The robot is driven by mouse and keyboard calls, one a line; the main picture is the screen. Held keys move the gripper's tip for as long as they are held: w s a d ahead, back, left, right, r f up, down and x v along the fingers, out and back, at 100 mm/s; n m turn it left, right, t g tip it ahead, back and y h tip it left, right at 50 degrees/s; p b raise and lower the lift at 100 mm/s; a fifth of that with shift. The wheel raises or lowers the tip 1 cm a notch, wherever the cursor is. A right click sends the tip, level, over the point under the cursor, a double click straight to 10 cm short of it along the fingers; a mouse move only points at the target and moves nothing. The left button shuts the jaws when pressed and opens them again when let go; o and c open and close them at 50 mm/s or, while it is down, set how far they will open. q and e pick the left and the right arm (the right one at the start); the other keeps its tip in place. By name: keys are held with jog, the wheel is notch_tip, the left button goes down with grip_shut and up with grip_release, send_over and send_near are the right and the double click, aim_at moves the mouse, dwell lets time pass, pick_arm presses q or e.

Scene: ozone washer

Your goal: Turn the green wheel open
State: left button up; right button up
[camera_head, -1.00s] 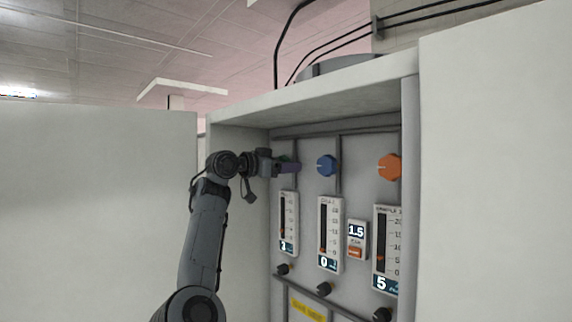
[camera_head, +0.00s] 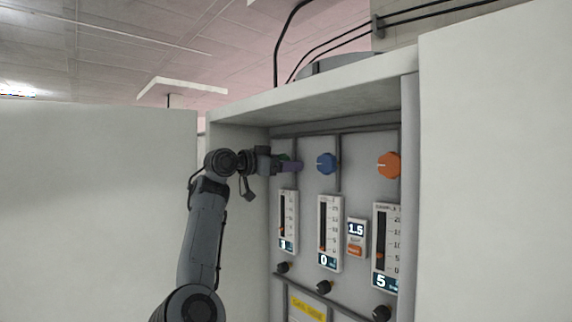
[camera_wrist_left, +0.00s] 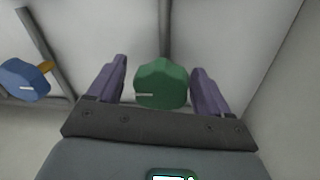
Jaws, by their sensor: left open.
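The green wheel (camera_wrist_left: 162,85) is a lobed knob with a white mark on its face, in the middle of the left wrist view. In the head view only a sliver of green (camera_head: 284,157) shows behind my gripper. My left gripper (camera_wrist_left: 159,66) is open, with one purple finger on each side of the wheel. A small gap shows between the wheel and each finger. In the head view my left gripper (camera_head: 291,167) is at the top left of the panel. My right gripper is not in view.
A blue knob (camera_head: 326,163) and an orange knob (camera_head: 389,165) are to the right on the same panel. Tall gauges (camera_head: 330,233) and small black knobs (camera_head: 324,287) are below. The cabinet's side wall (camera_head: 238,235) is close on the left.

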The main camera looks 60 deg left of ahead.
pick_arm(q)
jog(key=s+b, duration=0.6)
jog(key=s, duration=0.4)
jog(key=shift+s+d, duration=0.2)
jog(key=shift+s, duration=0.05)
